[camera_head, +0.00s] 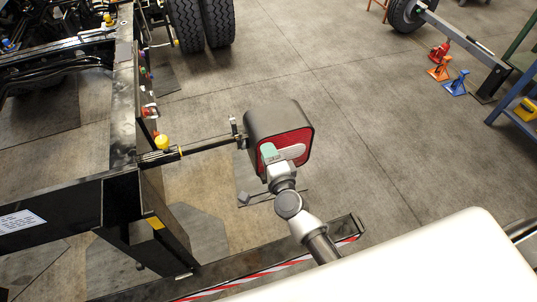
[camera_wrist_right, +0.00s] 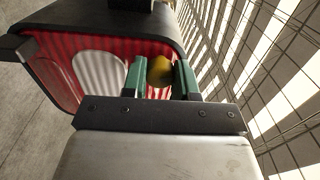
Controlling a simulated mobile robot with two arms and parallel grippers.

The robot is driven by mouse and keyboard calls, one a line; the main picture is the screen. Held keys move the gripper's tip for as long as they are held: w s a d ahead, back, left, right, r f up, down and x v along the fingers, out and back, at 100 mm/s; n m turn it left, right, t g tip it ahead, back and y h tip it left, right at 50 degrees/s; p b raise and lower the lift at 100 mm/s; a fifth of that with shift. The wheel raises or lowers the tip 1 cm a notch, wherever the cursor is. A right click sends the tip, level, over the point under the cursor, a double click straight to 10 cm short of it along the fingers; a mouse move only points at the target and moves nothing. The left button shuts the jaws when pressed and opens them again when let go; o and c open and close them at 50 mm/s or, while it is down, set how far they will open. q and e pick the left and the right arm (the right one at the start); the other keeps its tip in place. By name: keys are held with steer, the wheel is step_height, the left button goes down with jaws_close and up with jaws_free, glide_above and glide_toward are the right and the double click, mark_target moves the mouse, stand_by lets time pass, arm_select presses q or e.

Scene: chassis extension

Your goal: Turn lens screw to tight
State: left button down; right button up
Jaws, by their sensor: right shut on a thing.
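The tail light (camera_head: 272,118) is a dark housing with a red and white lens (camera_head: 295,140), held out on a black bracket arm from the chassis. The lens (camera_wrist_right: 65,70) also fills the left of the right wrist view. A yellowish round lens screw (camera_wrist_right: 160,71) sits at the lens's edge. My right gripper (camera_wrist_right: 160,82) has its green fingers on both sides of the screw and is shut on it. In the head view, my right gripper (camera_head: 269,154) is in front of the lens and hides the screw. My left gripper is not in view.
The black chassis frame (camera_head: 124,100) stands at left, with a yellow-capped part (camera_head: 161,142) by the bracket. A beam with red and white striping (camera_head: 250,275) runs below. Red, orange and blue jack stands (camera_head: 457,83) are far right. The floor between is clear.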

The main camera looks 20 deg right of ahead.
steer(key=shift+m, duration=0.3)
stand_by(0.4)
steer(key=o, duration=0.9)
steer(key=shift+s, duration=0.15)
steer(key=s+b, duration=0.1)
steer(key=s, duration=0.4)
steer(key=s+b, duration=0.1)
steer(key=s, duration=0.4)
steer(key=shift+s+d, duration=0.2)
steer(key=shift+s, duration=0.1)
